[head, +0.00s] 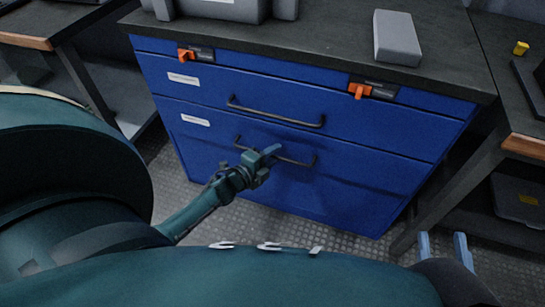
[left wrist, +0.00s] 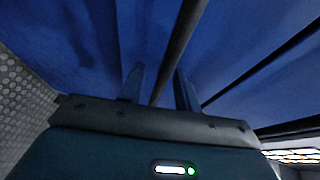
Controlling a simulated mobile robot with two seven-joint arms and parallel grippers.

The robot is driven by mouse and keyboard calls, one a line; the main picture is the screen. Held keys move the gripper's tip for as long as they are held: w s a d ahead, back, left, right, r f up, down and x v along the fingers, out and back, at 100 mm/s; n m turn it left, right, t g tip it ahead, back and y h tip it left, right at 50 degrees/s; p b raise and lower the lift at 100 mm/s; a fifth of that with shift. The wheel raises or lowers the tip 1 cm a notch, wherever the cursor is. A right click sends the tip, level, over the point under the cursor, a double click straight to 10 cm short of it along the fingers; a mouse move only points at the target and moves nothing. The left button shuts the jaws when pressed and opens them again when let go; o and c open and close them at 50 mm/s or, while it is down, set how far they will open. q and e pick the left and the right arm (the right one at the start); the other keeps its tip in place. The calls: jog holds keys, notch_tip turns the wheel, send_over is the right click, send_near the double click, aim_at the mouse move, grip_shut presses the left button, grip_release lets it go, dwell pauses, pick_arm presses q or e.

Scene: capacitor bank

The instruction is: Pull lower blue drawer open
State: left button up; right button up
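The blue cabinet has an upper drawer (head: 220,95) and a lower drawer (head: 220,145), and both fronts look closed. The lower drawer has a dark bar handle (head: 300,161), partly hidden by my left gripper (head: 266,156). In the left wrist view, the lower handle (left wrist: 178,45) passes between the two fingers of my left gripper (left wrist: 158,80), with gaps visible beside the bar. The fingers are open around it, not clamped. My right gripper (head: 444,250) is at the lower right of the head view, its two pale fingers apart and empty, away from the cabinet.
The upper drawer has its own bar handle (head: 275,112). Two orange latches (head: 187,56) (head: 359,91) sit along the cabinet's top edge. A grey box (head: 396,38) lies on the dark worktop (head: 330,40). Side tables flank the cabinet. The patterned floor (head: 330,240) before it looks clear.

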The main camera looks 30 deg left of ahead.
pick_arm(q)
grip_shut()
dwell(0.4)
